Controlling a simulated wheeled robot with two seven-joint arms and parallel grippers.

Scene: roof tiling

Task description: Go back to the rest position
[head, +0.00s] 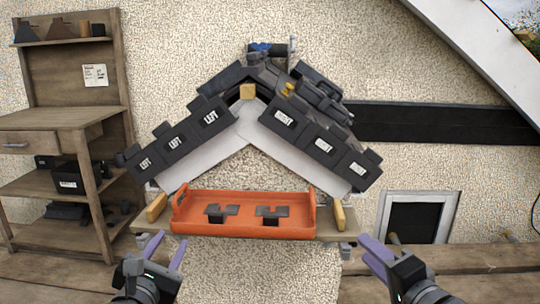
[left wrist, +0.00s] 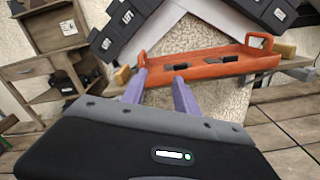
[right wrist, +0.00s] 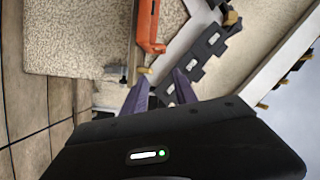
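My left gripper (head: 166,250) is open and empty in front of the lower left of the orange tray (head: 240,232). Its purple fingers also show in the left wrist view (left wrist: 160,92), spread apart. My right gripper (head: 380,252) is open and empty to the lower right of the tray, and its fingers show apart in the right wrist view (right wrist: 163,90). Neither gripper touches anything. The tray sits on a wooden shelf below the small roof and holds two dark pieces (head: 221,213). Dark tiles labelled LEFT (head: 174,142) and RIGHT (head: 320,144) lie on the roof slopes.
A wooden shelf unit (head: 60,118) with dark parts stands at the left. Wooden blocks (head: 156,207) stand at both ends of the tray. More dark tiles and a blue item lie near the ridge (head: 262,48). A framed window (head: 417,217) is at the right. The space around both grippers is clear.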

